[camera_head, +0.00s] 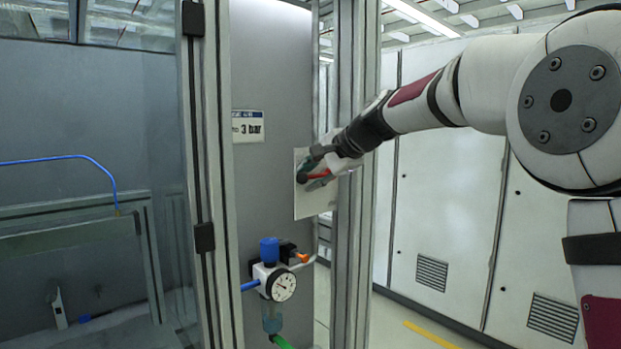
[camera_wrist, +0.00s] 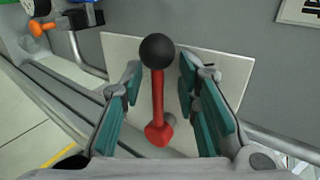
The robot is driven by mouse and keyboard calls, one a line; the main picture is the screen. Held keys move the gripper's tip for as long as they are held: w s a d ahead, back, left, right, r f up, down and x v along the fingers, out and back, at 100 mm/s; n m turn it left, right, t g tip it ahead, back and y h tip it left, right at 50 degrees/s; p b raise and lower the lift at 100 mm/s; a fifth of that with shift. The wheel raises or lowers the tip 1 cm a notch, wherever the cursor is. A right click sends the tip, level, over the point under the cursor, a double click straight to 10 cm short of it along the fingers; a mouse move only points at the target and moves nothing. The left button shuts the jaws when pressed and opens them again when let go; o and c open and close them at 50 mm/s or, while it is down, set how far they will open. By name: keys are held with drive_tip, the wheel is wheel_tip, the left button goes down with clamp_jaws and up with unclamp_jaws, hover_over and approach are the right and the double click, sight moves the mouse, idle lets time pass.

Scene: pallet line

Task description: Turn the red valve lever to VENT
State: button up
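The red valve lever (camera_wrist: 158,98) has a black ball knob (camera_wrist: 156,50) at one end and a red hub at the other. It is mounted on a white plate (camera_wrist: 225,72). In the head view the lever (camera_head: 318,175) is partly hidden by my gripper (camera_head: 322,165), and its knob points left. The white plate (camera_head: 313,205) is fixed beside the frame post. In the wrist view my gripper (camera_wrist: 160,76) is open, with one teal-padded finger on each side of the lever and gaps on both sides. I see no VENT marking on the plate.
Below the plate is a regulator with a dial gauge (camera_head: 282,287), a blue knob (camera_head: 269,249) and an orange fitting (camera_head: 302,257). An upright metal post (camera_head: 352,240) stands right of the plate. White cabinets stand behind.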

drive_tip(key=v, duration=1.2)
drive_tip(key=shift+f, duration=0.15)
drive_tip(key=s+d+f+n+g+h, duration=0.1)
drive_tip(key=s+d+f+n+h, duration=0.1)
drive_tip(key=s+f, duration=0.5)
drive_tip(key=s+d+f+n+g+h, duration=0.1)
drive_tip(key=s+f+n, duration=0.4)
drive_tip(key=s, duration=1.2)
drive_tip(key=s+d+f+n+g+h, duration=0.1)
drive_tip(key=s+d+f+n+h, duration=0.2)
drive_tip(key=s+f, duration=0.7)
drive_tip(key=shift+s+d+n+h, duration=0.3)
drive_tip(key=shift+s+n, duration=0.1)
drive_tip(key=shift+s, duration=0.65)
